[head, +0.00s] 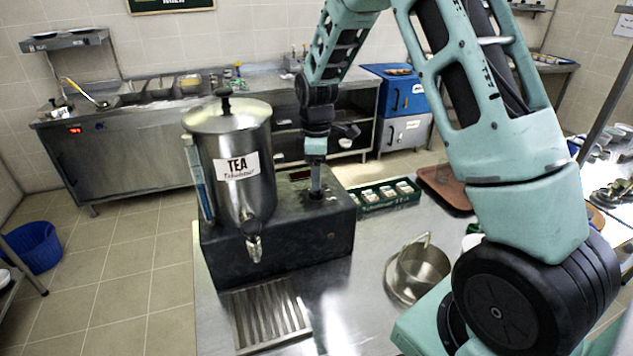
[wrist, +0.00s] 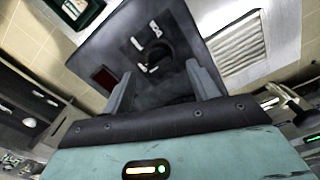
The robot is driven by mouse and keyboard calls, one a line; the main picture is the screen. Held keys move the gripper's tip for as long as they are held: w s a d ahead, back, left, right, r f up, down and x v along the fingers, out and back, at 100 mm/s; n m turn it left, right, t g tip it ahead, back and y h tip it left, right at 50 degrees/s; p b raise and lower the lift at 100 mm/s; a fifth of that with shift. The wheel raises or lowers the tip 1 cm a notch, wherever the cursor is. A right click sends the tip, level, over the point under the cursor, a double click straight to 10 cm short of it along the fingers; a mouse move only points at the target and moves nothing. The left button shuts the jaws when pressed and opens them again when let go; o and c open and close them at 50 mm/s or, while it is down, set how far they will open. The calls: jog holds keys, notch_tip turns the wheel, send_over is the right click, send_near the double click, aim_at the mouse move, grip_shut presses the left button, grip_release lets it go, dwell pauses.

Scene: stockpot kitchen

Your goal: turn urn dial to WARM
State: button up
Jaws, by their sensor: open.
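The steel tea urn (head: 245,192) with a TEA label and black lid knob stands on a dark box-shaped base (head: 290,235). My gripper (head: 315,192) points down over the top of this base, to the right of the urn. In the wrist view, the dark dial (wrist: 159,55) sits on a black plate with small white marks, too blurred to read. My gripper's open fingers (wrist: 160,70) are on either side of the dial, near it; I cannot tell whether they touch it. A dark red display (wrist: 104,78) is on the base beside the dial.
A drip tray (head: 268,315) lies in front of the base. Bare counter lies between base and pot.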

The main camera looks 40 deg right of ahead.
aim_at(313, 196)
jog(key=shift+f+p, duration=0.45)
jog(key=shift+f, duration=1.9)
jog(key=c, duration=1)
